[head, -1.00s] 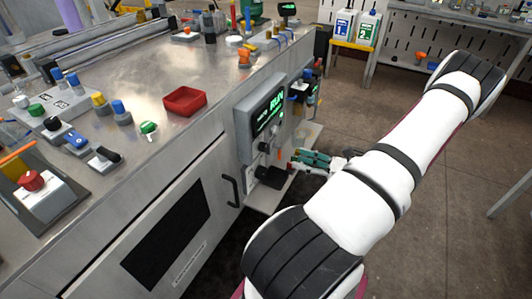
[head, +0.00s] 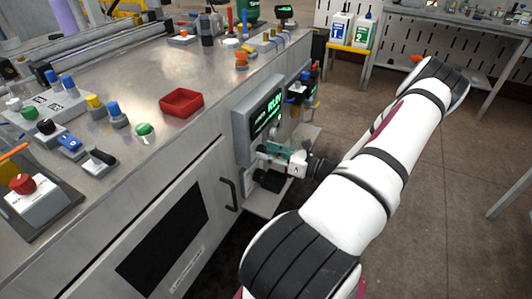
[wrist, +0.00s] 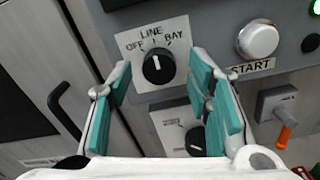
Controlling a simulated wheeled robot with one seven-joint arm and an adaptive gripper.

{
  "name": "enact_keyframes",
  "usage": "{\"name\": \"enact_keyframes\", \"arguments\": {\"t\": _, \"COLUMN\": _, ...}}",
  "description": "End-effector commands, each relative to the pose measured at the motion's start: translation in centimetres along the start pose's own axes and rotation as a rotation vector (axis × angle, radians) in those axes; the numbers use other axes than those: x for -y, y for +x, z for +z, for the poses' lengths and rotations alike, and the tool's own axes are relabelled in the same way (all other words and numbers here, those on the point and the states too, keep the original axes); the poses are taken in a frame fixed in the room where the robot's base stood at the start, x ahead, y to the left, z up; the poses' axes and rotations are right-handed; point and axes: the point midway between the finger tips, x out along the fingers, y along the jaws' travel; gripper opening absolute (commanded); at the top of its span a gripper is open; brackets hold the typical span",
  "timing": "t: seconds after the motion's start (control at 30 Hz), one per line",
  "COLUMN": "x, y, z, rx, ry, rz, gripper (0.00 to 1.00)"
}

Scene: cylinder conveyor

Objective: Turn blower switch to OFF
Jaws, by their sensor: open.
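In the wrist view, a black rotary knob (wrist: 158,67) sits on a white label reading OFF, LINE and BAY. Its pale mark points up, roughly at LINE. A second black knob (wrist: 195,141) on a smaller label is lower, partly hidden by my right finger; its text is too small to read. I cannot tell from a label which is the blower switch. My gripper (wrist: 161,80) is open, with teal pads either side of the upper knob in the picture, apparently not touching it. In the head view my gripper (head: 270,152) is at the control box (head: 243,134), hiding the knobs.
A silver START button (wrist: 258,40) and an orange-handled switch (wrist: 287,122) are right of the knobs. A lit display (head: 268,112) reads RUN. A door handle (head: 231,194) juts out below left. A red tray (head: 181,102) lies on the machine top. Floor at right is clear.

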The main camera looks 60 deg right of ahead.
Motion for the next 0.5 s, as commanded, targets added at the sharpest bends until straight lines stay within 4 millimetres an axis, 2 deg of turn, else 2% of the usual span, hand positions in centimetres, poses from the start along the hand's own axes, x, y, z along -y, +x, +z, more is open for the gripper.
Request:
{"name": "enact_keyframes", "arguments": {"t": 0.13, "x": -0.04, "y": 0.83, "z": 0.02, "rx": 0.001, "ry": 0.001, "rz": 0.001, "gripper": 0.46}}
{"name": "enact_keyframes", "arguments": {"t": 0.4, "x": -0.04, "y": 0.92, "z": 0.02, "rx": 0.001, "ry": 0.001, "rz": 0.000, "gripper": 0.46}}
{"name": "enact_keyframes", "arguments": {"t": 0.43, "x": -0.04, "y": 0.91, "z": 0.02, "rx": 0.001, "ry": 0.001, "rz": 0.000, "gripper": 0.41}}
{"name": "enact_keyframes", "arguments": {"t": 0.5, "x": -0.04, "y": 0.91, "z": 0.02, "rx": 0.001, "ry": 0.001, "rz": 0.000, "gripper": 0.25}}
